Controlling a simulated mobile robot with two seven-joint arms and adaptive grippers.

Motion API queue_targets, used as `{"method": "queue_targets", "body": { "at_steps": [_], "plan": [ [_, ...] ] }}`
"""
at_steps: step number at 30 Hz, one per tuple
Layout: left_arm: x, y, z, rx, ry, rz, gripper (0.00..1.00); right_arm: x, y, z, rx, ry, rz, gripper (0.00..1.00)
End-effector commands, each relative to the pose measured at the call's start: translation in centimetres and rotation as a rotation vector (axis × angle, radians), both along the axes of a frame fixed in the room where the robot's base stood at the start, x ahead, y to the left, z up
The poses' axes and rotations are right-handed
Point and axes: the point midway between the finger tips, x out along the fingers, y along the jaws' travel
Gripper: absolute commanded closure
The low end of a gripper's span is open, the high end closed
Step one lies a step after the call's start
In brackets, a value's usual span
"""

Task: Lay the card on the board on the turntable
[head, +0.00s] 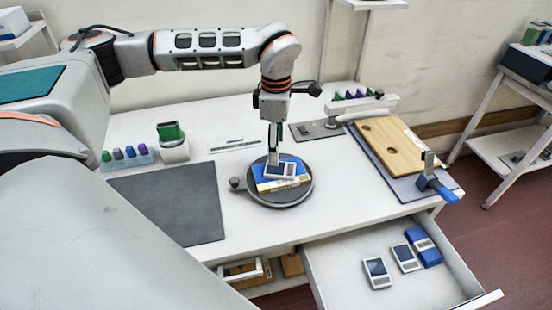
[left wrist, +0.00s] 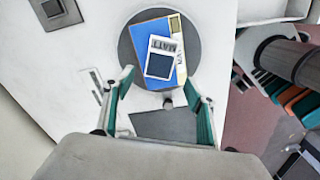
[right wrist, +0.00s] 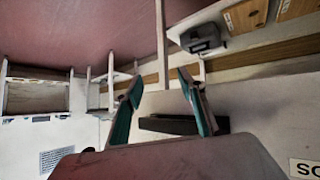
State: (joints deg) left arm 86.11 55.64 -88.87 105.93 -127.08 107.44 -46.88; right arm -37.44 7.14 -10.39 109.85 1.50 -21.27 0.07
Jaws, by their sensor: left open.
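The turntable (head: 295,198) is a dark round disc on the white bench, and it also shows in the left wrist view (left wrist: 128,48). A blue board (head: 268,186) with a yellowish patch lies on it; the left wrist view shows it too (left wrist: 143,37). A white card (head: 286,174) with a dark square and the word MATT lies on the board, slightly turned, and is seen whole in the left wrist view (left wrist: 159,64). My left gripper (head: 274,158) is above the card, fingers apart and pointing down, holding nothing (left wrist: 160,82). My right gripper (right wrist: 160,85) is open and empty, away from the bench.
A grey mat (head: 178,203) lies left of the turntable. A wooden board with two holes (head: 390,150) and a blue-handled tool (head: 435,186) are at right. The open drawer (head: 345,245) holds two white cards (head: 376,272) and a blue item (head: 424,247). Coloured bottles (head: 130,155) stand at left.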

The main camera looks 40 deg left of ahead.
Motion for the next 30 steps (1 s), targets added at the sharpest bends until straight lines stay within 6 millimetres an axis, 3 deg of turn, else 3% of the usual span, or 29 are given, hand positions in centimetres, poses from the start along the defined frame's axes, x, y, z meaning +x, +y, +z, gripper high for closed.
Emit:
{"method": "queue_targets", "body": {
  "at_steps": [3,10,30],
  "plan": [
    [0.1,0.0,2.3,0.000,-0.004,0.000,0.44,0.1,0.0,0.0,-0.002,-0.004,0.005,0.60],
    [0.0,0.0,4.7,0.000,-0.001,0.000,0.44,0.3,0.1,0.3,0.001,-0.011,0.005,0.60],
    [0.0,0.0,5.0,0.000,0.000,-0.001,0.44,0.3,0.3,0.3,0.005,-0.012,0.003,0.60]
  ]
}}
